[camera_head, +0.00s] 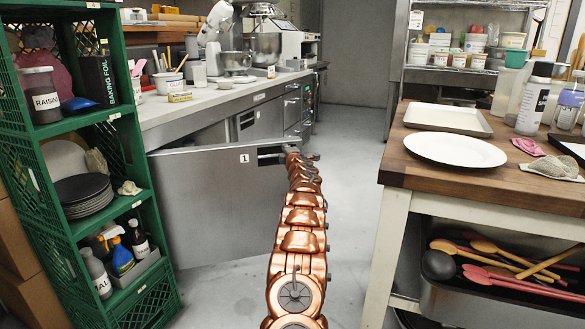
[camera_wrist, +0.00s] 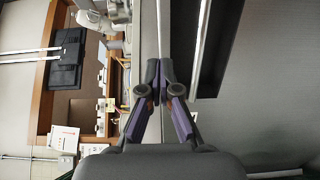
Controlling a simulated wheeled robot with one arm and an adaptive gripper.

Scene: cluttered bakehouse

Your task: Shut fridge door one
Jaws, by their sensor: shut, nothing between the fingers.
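Fridge door one (camera_head: 205,195) is a flat grey metal panel marked with a small "1" label. It stands swung open from under the counter, out into the aisle, with a dark handle or edge fitting at its upper right. My copper arm reaches forward along the aisle, and its far end is at the door's right edge. My gripper (camera_wrist: 160,82) shows in the wrist view with its purple-sided fingers together and empty. In the head view the fingertips are small and partly hidden by my arm, so I cannot tell whether they touch the door.
A green crate shelf (camera_head: 75,225) with plates and bottles stands close on the left, near the door. A wooden-topped table (camera_head: 420,178) with a white plate and trays stands on the right. The counter (camera_head: 215,98) carries mixers. Grey floor (camera_head: 345,170) is clear between.

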